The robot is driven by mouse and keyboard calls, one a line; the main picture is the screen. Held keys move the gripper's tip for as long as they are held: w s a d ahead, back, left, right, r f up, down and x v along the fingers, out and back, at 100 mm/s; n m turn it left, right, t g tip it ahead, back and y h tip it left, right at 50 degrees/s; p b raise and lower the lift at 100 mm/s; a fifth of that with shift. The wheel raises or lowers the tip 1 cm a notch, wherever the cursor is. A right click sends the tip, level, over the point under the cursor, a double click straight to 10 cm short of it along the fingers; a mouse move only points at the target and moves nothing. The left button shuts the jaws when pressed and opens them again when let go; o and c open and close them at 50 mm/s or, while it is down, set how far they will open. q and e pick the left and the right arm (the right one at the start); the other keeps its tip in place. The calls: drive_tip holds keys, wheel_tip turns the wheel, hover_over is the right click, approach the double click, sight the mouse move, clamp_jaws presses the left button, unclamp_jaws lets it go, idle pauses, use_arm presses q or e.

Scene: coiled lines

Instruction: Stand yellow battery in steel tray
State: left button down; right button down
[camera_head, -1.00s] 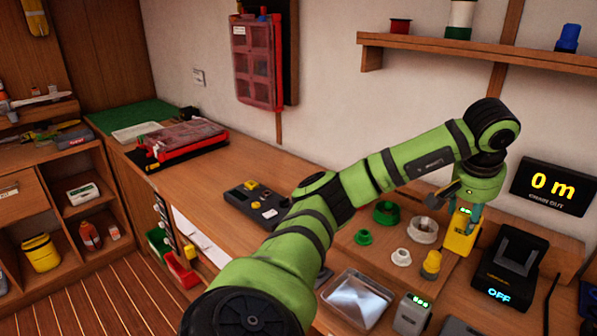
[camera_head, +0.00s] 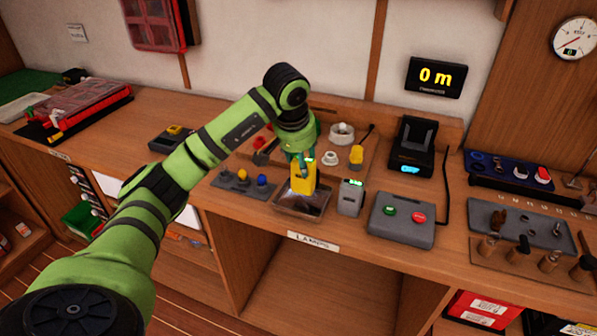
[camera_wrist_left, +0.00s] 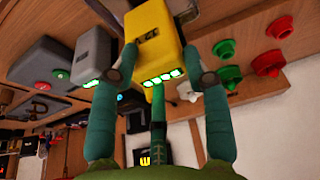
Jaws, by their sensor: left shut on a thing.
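The yellow battery (camera_head: 304,181) is upright between the fingers of my left gripper (camera_head: 301,160), which is shut on it. The battery also fills the top middle of the left wrist view (camera_wrist_left: 153,32), with a finger on each side and green lights on its near end. In the head view its lower end is over the opening of the steel tray (camera_head: 288,208), a shallow sloped-wall dish near the bench's front edge. I cannot tell whether it touches the tray floor. My right gripper is not in view.
A grey battery (camera_head: 350,197) stands just right of the tray, and a grey box with green and red buttons (camera_head: 402,219) beyond it. A panel with coloured knobs (camera_head: 243,182) lies to the left. A black charger (camera_head: 413,146) stands behind.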

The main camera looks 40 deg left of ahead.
sight(299, 168)
use_arm(q)
drive_tip(key=f, duration=0.3)
drive_tip(key=shift+s+f+p, duration=0.2)
drive_tip(key=shift+p, duration=0.2)
drive_tip(key=shift+w+f, duration=0.1)
drive_tip(key=shift+f, duration=0.15)
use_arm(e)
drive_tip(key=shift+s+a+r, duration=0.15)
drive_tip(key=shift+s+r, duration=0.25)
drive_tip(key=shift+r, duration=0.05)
use_arm(q)
drive_tip(key=shift+f, duration=0.15)
drive_tip(key=c, duration=0.6)
unclamp_jaws()
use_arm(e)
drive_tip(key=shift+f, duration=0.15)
use_arm(q)
drive_tip(key=shift+r, duration=0.3)
drive_tip(key=b+v, duration=0.1)
drive_tip(key=v, duration=1.1)
drive_tip(key=shift+b, duration=0.4)
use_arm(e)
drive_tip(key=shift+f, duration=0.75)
